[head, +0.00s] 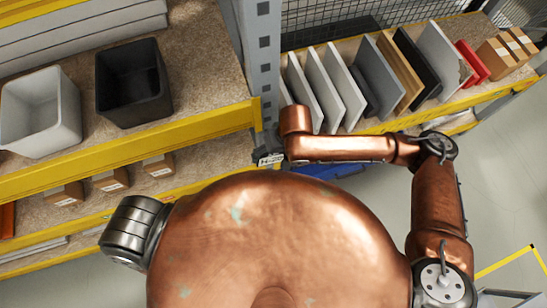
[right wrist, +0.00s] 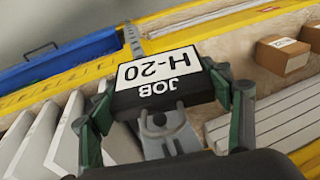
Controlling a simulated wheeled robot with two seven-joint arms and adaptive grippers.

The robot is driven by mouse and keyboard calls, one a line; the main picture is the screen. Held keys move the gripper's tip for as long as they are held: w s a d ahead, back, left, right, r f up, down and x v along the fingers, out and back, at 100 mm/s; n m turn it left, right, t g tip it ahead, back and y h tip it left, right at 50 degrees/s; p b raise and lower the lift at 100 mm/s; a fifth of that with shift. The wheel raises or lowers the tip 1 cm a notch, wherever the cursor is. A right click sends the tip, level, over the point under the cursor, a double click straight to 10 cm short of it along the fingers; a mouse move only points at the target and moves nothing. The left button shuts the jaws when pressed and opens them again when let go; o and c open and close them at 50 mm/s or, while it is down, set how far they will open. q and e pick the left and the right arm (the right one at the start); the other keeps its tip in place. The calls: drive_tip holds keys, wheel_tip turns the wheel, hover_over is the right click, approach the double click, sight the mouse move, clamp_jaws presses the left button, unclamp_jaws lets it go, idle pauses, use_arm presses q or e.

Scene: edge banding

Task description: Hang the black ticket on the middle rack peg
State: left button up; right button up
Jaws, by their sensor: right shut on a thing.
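The black ticket (right wrist: 140,98) has a white label reading "JOB H-20", upside down in the right wrist view. My right gripper (right wrist: 162,92) is shut on it, one finger at each side edge. In the head view the ticket (head: 271,159) shows small at the end of my right arm, beside the grey rack upright. My right gripper (head: 268,147) is mostly hidden there by the arm and the shelf edge. No rack peg can be made out in either view. My left gripper is out of view.
A grey upright (head: 262,60) stands between two yellow-edged shelves. The left shelf holds a white bin (head: 40,115) and a black bin (head: 133,85). The right shelf holds several upright panels (head: 340,85) close to my arm. A blue tray or bin (right wrist: 60,58) lies beyond the ticket.

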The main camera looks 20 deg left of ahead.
drive_tip(key=shift+w+a+f+b, duration=0.1)
drive_tip(key=shift+w+a+b, duration=0.45)
drive_tip(key=shift+w+b, duration=0.3)
drive_tip(key=shift+w+a+p, duration=0.1)
drive_tip(key=shift+w+p, duration=0.05)
drive_tip(key=shift+p, duration=0.15)
drive_tip(key=shift+w+a+f+p, duration=0.25)
drive_tip(key=shift+w+f+p, duration=0.1)
drive_tip(key=shift+p, duration=0.2)
drive_tip(key=o, duration=0.9)
